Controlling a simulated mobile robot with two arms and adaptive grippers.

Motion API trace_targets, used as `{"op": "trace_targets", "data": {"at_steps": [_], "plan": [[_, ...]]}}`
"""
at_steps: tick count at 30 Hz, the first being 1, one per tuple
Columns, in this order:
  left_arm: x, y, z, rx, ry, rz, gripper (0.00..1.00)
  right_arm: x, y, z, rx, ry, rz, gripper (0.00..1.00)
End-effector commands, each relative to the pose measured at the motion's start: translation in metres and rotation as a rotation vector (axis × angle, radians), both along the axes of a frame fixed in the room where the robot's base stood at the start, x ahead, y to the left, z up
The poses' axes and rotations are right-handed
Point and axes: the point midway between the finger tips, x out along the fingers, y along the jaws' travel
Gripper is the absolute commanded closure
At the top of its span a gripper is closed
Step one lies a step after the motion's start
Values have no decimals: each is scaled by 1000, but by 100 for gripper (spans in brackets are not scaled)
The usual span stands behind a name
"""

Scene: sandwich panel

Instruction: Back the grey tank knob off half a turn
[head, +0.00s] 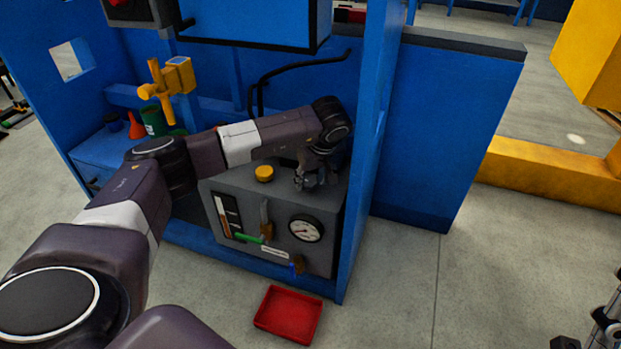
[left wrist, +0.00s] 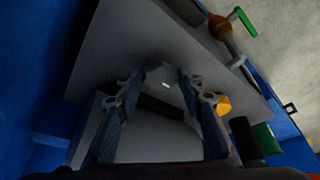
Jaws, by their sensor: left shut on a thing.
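The grey tank (head: 275,215) stands in the blue frame, with a round gauge on its front. My left gripper (head: 308,184) points down at the tank's top, right of the yellow cap (head: 264,173). In the left wrist view my left gripper (left wrist: 160,82) has its two fingers on either side of the grey knob (left wrist: 160,74) and is shut on it. The knob is dim there, and its turn angle cannot be read. In the head view the fingers largely hide the knob. Part of my right gripper (head: 603,325) shows at the lower right edge; its fingers are not clear.
A blue post (head: 372,150) rises just right of my left gripper. A valve with a green handle (head: 249,238) and a blue-handled one (head: 297,266) stick out of the tank's front. A red tray (head: 289,314) lies on the floor. Open floor lies to the right.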

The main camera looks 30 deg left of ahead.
Motion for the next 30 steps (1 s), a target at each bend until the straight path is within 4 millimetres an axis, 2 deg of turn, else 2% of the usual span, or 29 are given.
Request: {"op": "trace_targets", "data": {"at_steps": [6, 7, 11, 19, 22, 30], "plan": [[1, 1, 1, 2, -4, 1, 89, 0, 0, 0, 0, 0, 0, 60], [1, 1, 1, 3, -3, 1, 61, 0, 0, 0, 0, -1, 0, 60], [1, 1, 1, 2, -3, 1, 47, 0, 0, 0, 0, -1, -1, 60], [0, 0, 1, 0, -1, 0, 47, -1, 0, 0, 1, -2, 1, 60], [1, 0, 8, 0, -3, -1, 47, 0, 0, 0, 1, -1, 1, 60], [1, 1, 56, 1, -6, 0, 47, 0, 0, 0, 1, -1, 1, 60]]}}
